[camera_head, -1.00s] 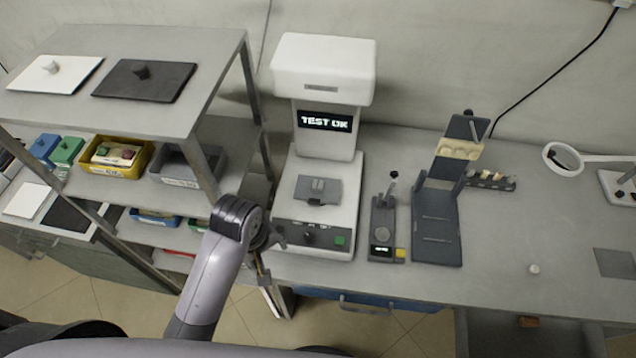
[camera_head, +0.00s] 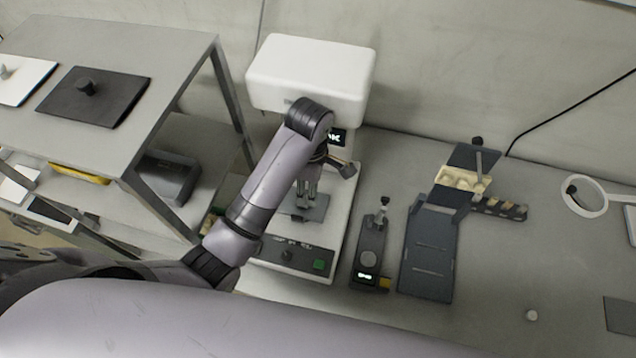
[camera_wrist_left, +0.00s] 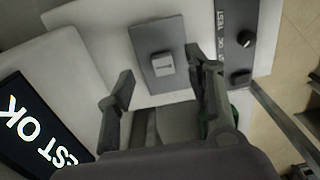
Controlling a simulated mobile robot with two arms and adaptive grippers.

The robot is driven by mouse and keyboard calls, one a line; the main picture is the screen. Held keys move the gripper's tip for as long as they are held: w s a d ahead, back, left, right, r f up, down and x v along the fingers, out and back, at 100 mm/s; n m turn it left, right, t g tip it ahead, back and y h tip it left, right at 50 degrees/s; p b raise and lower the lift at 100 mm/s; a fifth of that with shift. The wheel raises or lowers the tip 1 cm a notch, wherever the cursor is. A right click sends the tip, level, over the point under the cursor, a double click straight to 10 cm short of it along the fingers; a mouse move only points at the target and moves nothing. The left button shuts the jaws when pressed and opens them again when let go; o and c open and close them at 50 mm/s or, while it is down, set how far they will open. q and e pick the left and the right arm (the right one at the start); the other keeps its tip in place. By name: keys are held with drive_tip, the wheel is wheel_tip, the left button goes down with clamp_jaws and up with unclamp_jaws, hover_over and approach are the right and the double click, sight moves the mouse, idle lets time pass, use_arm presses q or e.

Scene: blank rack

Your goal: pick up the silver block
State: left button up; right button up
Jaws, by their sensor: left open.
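The silver block (camera_wrist_left: 162,64) sits on a dark grey plate (camera_wrist_left: 149,37) on the white test machine, as the left wrist view shows. In the head view the plate (camera_head: 318,209) shows under my gripper, and the block is mostly hidden by the fingers. My left gripper (camera_head: 304,192) points down over the plate. In the left wrist view its two fingers (camera_wrist_left: 159,66) are spread apart with the block seen between and beyond them. I cannot tell the exact height left above the block. My right gripper is not in view.
The white test machine (camera_head: 310,75) has a large head close behind my arm, and its screen reads "TEST OK". A metal shelf (camera_head: 150,45) stands to the left. A small gauge (camera_head: 369,255) and a dark fixture (camera_head: 428,250) stand to the right.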

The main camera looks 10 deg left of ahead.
use_arm(q)
drive_tip(key=shift+f, duration=0.15)
drive_tip(key=f, duration=0.1)
drive_tip(key=f+p, duration=0.1)
drive_tip(key=a+f, duration=0.1)
drive_tip(key=shift+s+a+p, duration=0.1)
drive_tip(key=shift+s+p, duration=0.15)
drive_tip(key=shift+p, duration=0.15)
drive_tip(key=f, duration=0.2)
drive_tip(key=shift+w+a+f+p, duration=0.1)
drive_tip(key=shift+w+f+p, duration=0.2)
drive_tip(key=shift+f, duration=0.65)
drive_tip(key=shift+c, duration=0.6)
drive_tip(key=c, duration=0.8)
clamp_jaws()
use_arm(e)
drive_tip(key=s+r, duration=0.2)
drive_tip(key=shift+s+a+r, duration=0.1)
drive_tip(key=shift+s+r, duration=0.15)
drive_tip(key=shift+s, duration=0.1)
